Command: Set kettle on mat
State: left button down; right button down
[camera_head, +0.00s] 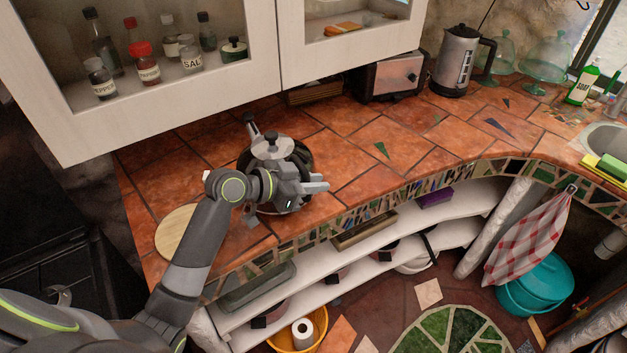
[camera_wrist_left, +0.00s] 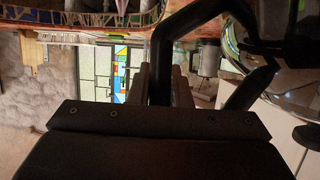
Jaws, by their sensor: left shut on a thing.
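The kettle (camera_head: 272,147), with a silver lid and dark body, is at the left part of the tiled counter, partly hidden behind my left gripper (camera_head: 316,185). In the left wrist view its black handle (camera_wrist_left: 162,58) runs between the fingers of my left gripper (camera_wrist_left: 171,88), and its shiny body (camera_wrist_left: 290,82) is at the right. The gripper is shut on the handle. I cannot tell whether the kettle's base touches the counter. The round, pale wooden mat (camera_head: 176,233) lies bare near the counter's front left, to the left of the kettle. My right gripper is not in view.
A white glass-fronted cabinet (camera_head: 175,105) hangs over the back of the counter. A toaster (camera_head: 392,76) and an electric jug (camera_head: 461,62) stand at the back right. The middle of the counter is clear. Open shelves (camera_head: 400,228) lie below the front edge.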

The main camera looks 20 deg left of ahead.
pick_arm(q)
jog(key=c, duration=1.6)
grip_release()
jog(key=shift+o, duration=1.3)
jog(key=shift+a, duration=0.1)
jog(key=b+v, duration=0.2)
jog(key=v, duration=1)
